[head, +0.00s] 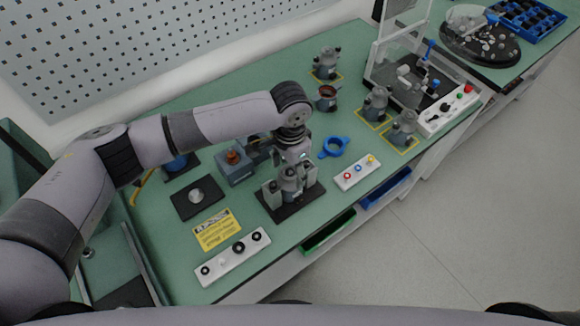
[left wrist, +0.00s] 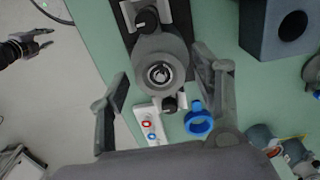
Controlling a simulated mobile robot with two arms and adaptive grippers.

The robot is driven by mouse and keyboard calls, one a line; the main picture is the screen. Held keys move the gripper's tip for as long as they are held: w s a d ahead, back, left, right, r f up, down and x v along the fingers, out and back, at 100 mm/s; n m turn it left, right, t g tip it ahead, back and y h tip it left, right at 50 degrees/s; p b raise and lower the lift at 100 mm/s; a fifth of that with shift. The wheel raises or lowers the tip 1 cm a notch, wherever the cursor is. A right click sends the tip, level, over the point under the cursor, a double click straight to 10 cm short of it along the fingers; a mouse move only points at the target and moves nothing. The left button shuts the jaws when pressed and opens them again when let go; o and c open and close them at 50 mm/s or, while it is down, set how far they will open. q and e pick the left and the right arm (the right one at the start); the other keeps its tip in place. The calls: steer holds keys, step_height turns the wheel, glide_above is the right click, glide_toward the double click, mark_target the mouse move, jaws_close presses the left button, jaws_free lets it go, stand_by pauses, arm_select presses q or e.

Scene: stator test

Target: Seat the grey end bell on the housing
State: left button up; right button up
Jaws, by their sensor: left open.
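A grey round-topped unit (head: 290,183) stands upright on a black plate (head: 315,197) at the middle of the bench. From above, the left wrist view shows its grey round top (left wrist: 145,76) with a ring and shaft at the centre. This looks like the grey end bell on the housing; I cannot tell whether they touch all round, and the housing is mostly hidden below. My left gripper (left wrist: 160,100) is open, its fingers on either side of the top, apart from it. My right gripper (left wrist: 48,38) appears open and empty over the floor.
A blue ring (head: 333,147) and a white button panel (head: 357,173) lie close to the right. Several grey motor units stand behind, one of them here (head: 375,104). A yellow sign (head: 216,230) and a white strip (head: 233,257) lie front left.

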stand_by(0.3)
arm_select(q)
step_height(320, 180, up, 12)
stand_by(0.5)
steer(key=shift+f, duration=0.1)
stand_by(0.7)
